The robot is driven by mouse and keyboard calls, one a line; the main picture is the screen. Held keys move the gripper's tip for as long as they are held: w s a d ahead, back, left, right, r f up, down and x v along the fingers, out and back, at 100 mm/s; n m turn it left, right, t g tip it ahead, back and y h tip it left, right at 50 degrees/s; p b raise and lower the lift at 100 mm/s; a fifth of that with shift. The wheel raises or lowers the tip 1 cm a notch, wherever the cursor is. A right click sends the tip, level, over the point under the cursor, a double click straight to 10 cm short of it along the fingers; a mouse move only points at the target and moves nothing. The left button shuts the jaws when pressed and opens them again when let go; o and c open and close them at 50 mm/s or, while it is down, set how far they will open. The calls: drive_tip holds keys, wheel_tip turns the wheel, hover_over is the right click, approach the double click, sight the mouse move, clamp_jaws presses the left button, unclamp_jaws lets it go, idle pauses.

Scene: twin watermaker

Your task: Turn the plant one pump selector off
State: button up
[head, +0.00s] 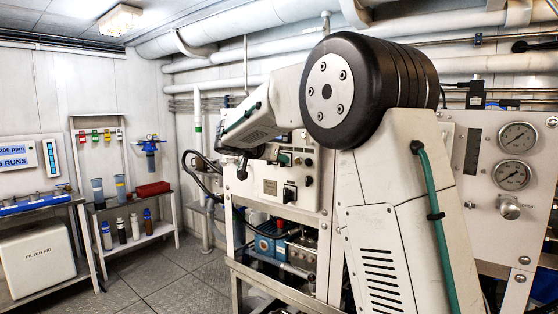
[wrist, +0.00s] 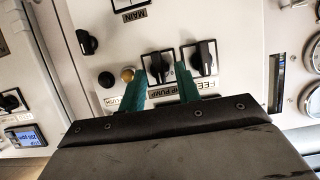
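A black selector knob (wrist: 158,67) on a white square plate is in the wrist view, with a label partly hidden that ends in "PUMP". Its pointer stands about straight up and down in the picture. My gripper (wrist: 161,75) has two teal fingers standing apart, one on each side of this knob in the picture. I see no clear contact. A second black selector (wrist: 203,57), labelled "FEED" in part, sits just right of the right finger.
Gauges (head: 517,138) are on the right panel. A shelf (head: 135,240) with bottles stands left; the floor between is clear.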

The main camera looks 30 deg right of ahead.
drive_tip(key=shift+w+d+f, duration=0.15)
drive_tip(key=shift+d+f, duration=0.1)
drive_tip(key=shift+d, duration=0.3)
drive_tip(key=c, duration=0.7)
drive_tip(key=n+g+h, duration=0.1)
drive_tip(key=n, duration=0.1)
drive_tip(key=n+g+h, duration=0.1)
drive_tip(key=n+g, duration=0.1)
drive_tip(key=n, duration=0.1)
drive_tip(key=n+g+h, duration=0.1)
drive_tip(key=n, duration=0.2)
drive_tip(key=shift+w+a+f+g, duration=0.1)
drive_tip(key=shift+w+f+g, duration=0.15)
drive_tip(key=shift+w+g, duration=0.05)
drive_tip(key=shift+n, duration=0.3)
